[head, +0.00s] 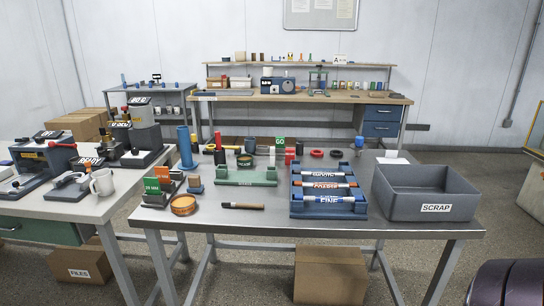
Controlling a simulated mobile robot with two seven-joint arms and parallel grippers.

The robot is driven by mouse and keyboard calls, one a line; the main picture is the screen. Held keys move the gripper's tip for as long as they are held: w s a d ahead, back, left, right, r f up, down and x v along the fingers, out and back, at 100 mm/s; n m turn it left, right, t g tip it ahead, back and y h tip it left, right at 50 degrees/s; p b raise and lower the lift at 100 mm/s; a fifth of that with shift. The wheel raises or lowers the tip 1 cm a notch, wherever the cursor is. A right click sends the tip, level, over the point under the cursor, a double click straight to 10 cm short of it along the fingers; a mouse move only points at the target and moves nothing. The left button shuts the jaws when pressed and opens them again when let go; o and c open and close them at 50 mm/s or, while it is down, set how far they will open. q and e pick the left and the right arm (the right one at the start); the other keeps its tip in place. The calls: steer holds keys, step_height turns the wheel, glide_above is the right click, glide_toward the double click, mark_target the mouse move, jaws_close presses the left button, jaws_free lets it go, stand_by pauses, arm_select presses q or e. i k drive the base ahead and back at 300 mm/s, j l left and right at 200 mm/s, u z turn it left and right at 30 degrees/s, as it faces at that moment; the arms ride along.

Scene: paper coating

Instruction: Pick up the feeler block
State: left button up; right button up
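I cannot tell for sure which object is the feeler block. Several small blocks stand at the left of the metal table (270,229). One has a green label (152,186), with an orange-topped block (176,175) behind it and a small brown-grey block (195,184) to the right. A green fixture (245,178) with raised ends stands at the middle. A dark bar with a brown end (243,205) lies flat near the front edge. Neither of my grippers is in view.
A blue rack (329,210) holds labelled rollers. A grey SCRAP bin (424,205) is at the right. An orange-brown ring (183,205) lies front left. A side table (60,204) holds instruments and a white mug (102,182). The table's front middle is mostly clear.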

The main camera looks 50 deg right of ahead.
mark_target(290, 152)
steer(key=z, duration=1.6)
